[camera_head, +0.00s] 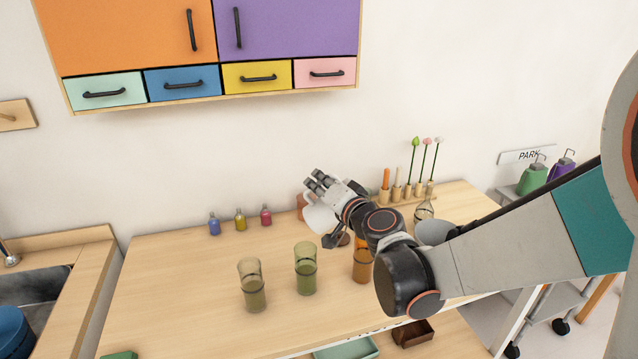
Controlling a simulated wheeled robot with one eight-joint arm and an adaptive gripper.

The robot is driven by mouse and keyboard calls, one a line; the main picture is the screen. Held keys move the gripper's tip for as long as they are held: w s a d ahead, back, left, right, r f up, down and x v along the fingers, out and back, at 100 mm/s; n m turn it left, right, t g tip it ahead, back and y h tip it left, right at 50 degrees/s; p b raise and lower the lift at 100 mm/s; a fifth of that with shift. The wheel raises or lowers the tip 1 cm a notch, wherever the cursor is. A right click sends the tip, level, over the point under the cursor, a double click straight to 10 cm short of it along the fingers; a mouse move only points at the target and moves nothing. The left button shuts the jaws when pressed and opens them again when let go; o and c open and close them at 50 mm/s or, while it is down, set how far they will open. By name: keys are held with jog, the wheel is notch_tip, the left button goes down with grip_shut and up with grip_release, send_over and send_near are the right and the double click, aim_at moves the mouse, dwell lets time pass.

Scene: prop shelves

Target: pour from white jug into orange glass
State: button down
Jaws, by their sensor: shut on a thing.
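The white jug (318,219) is held up over the wooden table (190,270), tilted, and partly hidden by my gripper (322,205). My gripper is shut on the jug. The orange glass (360,267) stands upright on the table below and to the right of the jug, partly covered by my arm. A green glass (305,268) stands to its left, and an olive-grey glass (252,285) stands farther left. I cannot tell whether any liquid is leaving the jug.
Small blue (214,224), yellow (239,219) and red (266,215) bottles stand at the back left. A peg rack (408,195) with flowers and a clear flask (424,211) are at the back right. The table's left part is clear.

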aim_at(309, 197)
jog(key=shift+f+b, duration=0.2)
jog(key=shift+b, duration=0.35)
jog(key=shift+a+r, duration=0.1)
jog(key=shift+a, duration=0.1)
jog(key=shift+a+n+p, duration=0.1)
jog(key=shift+n+p, duration=0.3)
jog(key=shift+p, duration=0.2)
jog(key=shift+s+a+n+g+h+p, duration=0.1)
jog(key=shift+a+n+g+h+p, duration=0.25)
jog(key=shift+n, duration=0.25)
jog(key=shift+f, duration=0.2)
jog(key=shift+a+f+n+g+h, duration=0.25)
jog(key=shift+f+n+h, duration=0.3)
jog(key=shift+n, duration=0.35)
jog(key=shift+a+f+n+h, duration=0.3)
jog(key=shift+f+n+h, duration=0.3)
jog(key=shift+f+n, duration=0.3)
